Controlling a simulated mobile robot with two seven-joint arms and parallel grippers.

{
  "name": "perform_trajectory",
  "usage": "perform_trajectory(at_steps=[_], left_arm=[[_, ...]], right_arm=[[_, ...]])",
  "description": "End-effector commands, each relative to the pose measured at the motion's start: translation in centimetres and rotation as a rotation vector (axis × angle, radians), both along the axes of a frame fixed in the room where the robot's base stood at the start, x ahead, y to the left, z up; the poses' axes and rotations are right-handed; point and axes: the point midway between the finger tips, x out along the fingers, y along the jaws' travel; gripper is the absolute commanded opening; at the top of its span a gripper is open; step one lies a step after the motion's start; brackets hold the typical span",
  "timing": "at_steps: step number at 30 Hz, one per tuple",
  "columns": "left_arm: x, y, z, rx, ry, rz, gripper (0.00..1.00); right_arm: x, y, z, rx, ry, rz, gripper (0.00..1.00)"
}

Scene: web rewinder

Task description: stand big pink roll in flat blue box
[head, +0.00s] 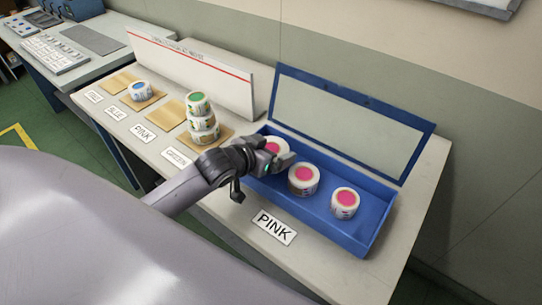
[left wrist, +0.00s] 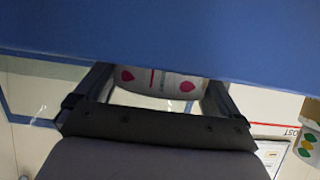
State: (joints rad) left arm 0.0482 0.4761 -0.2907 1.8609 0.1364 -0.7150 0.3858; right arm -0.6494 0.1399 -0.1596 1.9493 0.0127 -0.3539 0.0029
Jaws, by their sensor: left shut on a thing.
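My left gripper (head: 270,156) is shut on a white roll with a pink core (head: 273,146) at the left end of the flat blue box (head: 331,230). The gripper hides much of this roll. In the left wrist view the roll (left wrist: 158,82) sits between the two fingers, with red marks on its side, close to the blue box surface (left wrist: 170,35). I cannot tell whether its base touches the box floor. Two more pink-core rolls stand upright in the box, one in the middle (head: 303,179) and a smaller one to the right (head: 344,203). My right gripper is not in view.
The box's windowed lid (head: 348,118) stands open behind it. A PINK label (head: 274,228) lies in front. Left are stacked green-core rolls (head: 202,118), a blue-core roll (head: 141,90) and a white upright board (head: 190,70). The box's right end has bare floor.

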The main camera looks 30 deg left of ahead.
Motion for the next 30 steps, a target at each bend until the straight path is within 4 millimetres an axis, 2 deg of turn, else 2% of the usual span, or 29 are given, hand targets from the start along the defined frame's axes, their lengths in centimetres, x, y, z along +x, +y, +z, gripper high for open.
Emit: perform_trajectory(at_steps=[1, 5, 17, 18, 27, 30], left_arm=[[0.0, 0.0, -1.0, -0.001, 0.000, 0.000, 0.58], [0.0, 0.0, -2.2, -0.002, -0.002, 0.000, 0.58], [0.0, 0.0, -2.6, -0.001, -0.003, -0.001, 0.58], [0.0, 0.0, -2.6, 0.000, -0.001, 0.000, 1.00], [0.0, 0.0, -2.1, 0.001, -0.001, 0.000, 1.00], [-0.7, 0.1, -2.0, 0.000, 0.001, 0.000, 1.00]], right_arm=[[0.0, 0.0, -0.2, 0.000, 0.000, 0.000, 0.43], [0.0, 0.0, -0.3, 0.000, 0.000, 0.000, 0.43], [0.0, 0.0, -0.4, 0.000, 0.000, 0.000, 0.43], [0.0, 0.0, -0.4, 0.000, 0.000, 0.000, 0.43], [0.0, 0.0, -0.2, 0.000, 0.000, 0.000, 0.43], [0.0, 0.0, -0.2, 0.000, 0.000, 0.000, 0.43]])
